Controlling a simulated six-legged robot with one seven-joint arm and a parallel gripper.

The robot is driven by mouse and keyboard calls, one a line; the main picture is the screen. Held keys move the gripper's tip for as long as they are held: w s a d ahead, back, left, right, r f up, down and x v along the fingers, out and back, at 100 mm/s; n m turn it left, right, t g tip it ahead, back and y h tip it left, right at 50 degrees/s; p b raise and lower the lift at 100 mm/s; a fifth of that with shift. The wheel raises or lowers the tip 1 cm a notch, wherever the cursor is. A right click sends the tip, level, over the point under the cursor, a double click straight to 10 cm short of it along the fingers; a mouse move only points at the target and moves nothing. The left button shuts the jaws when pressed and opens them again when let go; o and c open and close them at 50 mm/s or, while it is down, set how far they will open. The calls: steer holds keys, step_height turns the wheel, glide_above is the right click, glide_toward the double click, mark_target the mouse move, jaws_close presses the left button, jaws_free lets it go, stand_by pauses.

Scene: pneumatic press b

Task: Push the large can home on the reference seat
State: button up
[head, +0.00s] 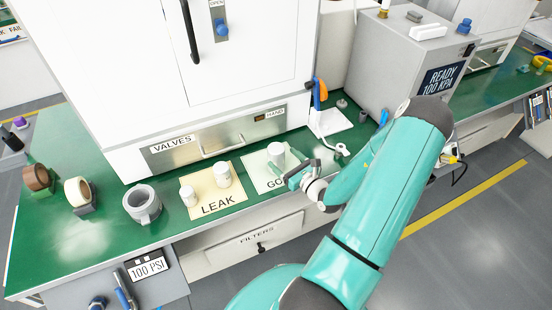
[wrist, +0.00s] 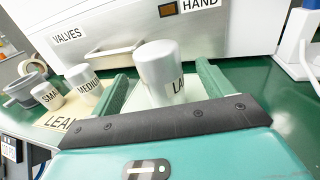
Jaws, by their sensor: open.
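I cannot identify the reference seat for certain.
The small can (wrist: 46,95) and medium can (wrist: 84,82) stand on the yellow "LEAK" card (head: 231,199), left of the large can. A grey ring-shaped fixture (head: 153,211) and tape rolls stand farther left. The white cabinet (head: 130,85) with a "VALVES" drawer is behind.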

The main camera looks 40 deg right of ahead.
mark_target(282, 158)
steer(key=w, duration=0.3)
steer(key=shift+w+f, duration=0.1)
steer(key=shift+w, duration=0.05)
steer(key=c, duration=1.3)
steer(key=shift+o, duration=0.2)
